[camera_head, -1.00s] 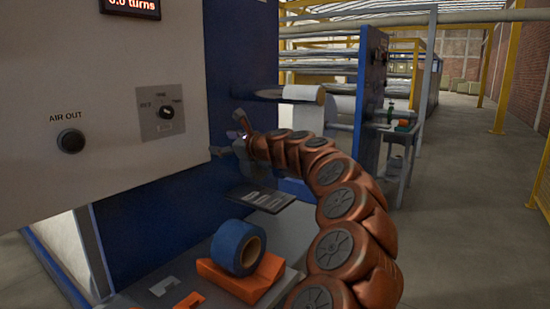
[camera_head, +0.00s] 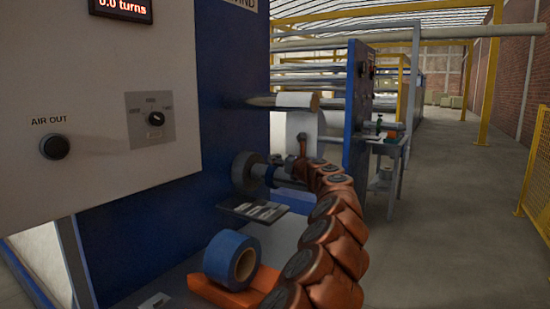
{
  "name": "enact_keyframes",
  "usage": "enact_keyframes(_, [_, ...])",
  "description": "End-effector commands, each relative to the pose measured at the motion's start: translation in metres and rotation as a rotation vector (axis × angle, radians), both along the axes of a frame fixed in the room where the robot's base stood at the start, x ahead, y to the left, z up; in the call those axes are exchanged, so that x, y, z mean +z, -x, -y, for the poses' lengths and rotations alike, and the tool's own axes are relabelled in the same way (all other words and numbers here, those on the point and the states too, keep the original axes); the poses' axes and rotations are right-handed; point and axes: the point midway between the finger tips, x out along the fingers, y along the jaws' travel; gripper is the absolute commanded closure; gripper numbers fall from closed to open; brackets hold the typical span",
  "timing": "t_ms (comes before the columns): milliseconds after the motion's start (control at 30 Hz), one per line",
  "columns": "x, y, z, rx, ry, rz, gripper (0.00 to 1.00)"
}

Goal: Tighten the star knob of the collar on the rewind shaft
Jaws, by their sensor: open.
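The rewind shaft (camera_head: 290,174) sticks out to the right from the blue machine face, with a grey round flange (camera_head: 246,172) at its root. A blue ring (camera_head: 270,175), which looks like the collar, sits around the shaft just right of the flange. A small dark shape (camera_head: 276,158) shows on top near the ring; I cannot tell if it is the star knob. My gripper (camera_head: 302,158) is small and partly hidden at the end of my brown arm, to the right of the ring and apart from it. It is open, and I see nothing in it.
A blue tape roll (camera_head: 232,257) rests in an orange holder (camera_head: 236,292) on the bench below. A dark plate (camera_head: 254,211) juts out under the shaft. A white roll (camera_head: 297,101) is above. The control panel (camera_head: 130,110) stands at left; the aisle at right is free.

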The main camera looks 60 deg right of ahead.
Motion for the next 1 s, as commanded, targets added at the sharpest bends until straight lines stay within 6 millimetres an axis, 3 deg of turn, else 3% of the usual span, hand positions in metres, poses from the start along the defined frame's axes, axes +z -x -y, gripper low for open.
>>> enact_keyframes(333, [-0.002,-0.021,0.009,0.0,0.001,-0.003,0.28])
enact_keyframes(1000, [-0.001,-0.043,0.02,0.003,-0.001,0.001,0.28])
